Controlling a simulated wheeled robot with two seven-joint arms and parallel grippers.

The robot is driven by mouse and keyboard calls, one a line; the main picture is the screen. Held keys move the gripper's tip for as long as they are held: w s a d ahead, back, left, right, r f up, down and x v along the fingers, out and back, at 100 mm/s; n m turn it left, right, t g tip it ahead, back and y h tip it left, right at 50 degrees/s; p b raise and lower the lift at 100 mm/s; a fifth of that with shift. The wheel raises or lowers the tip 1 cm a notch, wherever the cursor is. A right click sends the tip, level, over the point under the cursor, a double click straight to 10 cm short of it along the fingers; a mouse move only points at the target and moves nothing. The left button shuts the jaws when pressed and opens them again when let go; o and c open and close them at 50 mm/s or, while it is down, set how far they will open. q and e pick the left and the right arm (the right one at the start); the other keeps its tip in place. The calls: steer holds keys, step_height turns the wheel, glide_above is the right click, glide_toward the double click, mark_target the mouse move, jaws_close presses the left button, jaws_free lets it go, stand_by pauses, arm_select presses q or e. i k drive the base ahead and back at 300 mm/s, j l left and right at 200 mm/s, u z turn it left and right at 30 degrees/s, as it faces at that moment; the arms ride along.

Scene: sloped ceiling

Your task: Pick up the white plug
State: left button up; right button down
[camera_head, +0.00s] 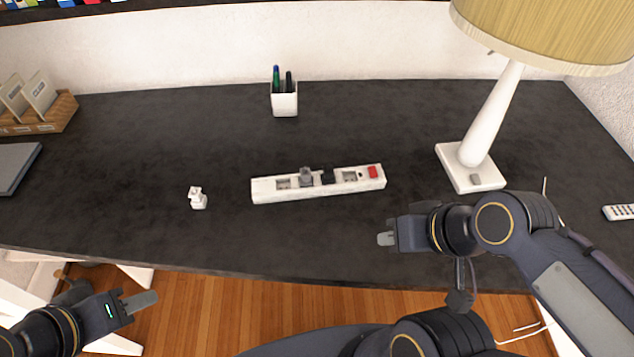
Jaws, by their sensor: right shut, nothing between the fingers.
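The small white plug (198,198) sits on the dark desk, left of the white power strip (262,190). My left gripper (137,299) is below and to the left of the plug in the picture, in front of the desk's front edge and apart from the plug. Its fingers show as two separate tips with a gap between them. My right gripper (386,239) is near the front right part of the desk, well to the right of the plug. Its fingers are shut and hold nothing.
The power strip holds a grey plug (306,178) and has a red switch (373,171). A white pen cup (285,103) stands behind. A lamp (483,130) and remote (620,212) are at right. A wooden card holder (62,113) and grey laptop-like slab (14,165) are at left.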

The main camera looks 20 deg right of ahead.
mark_target(199, 200)
steer(key=j+z, duration=0.25)
steer(key=z, duration=0.2)
steer(key=i+j+z, duration=0.1)
steer(key=j+z, duration=0.35)
steer(key=l, duration=0.15)
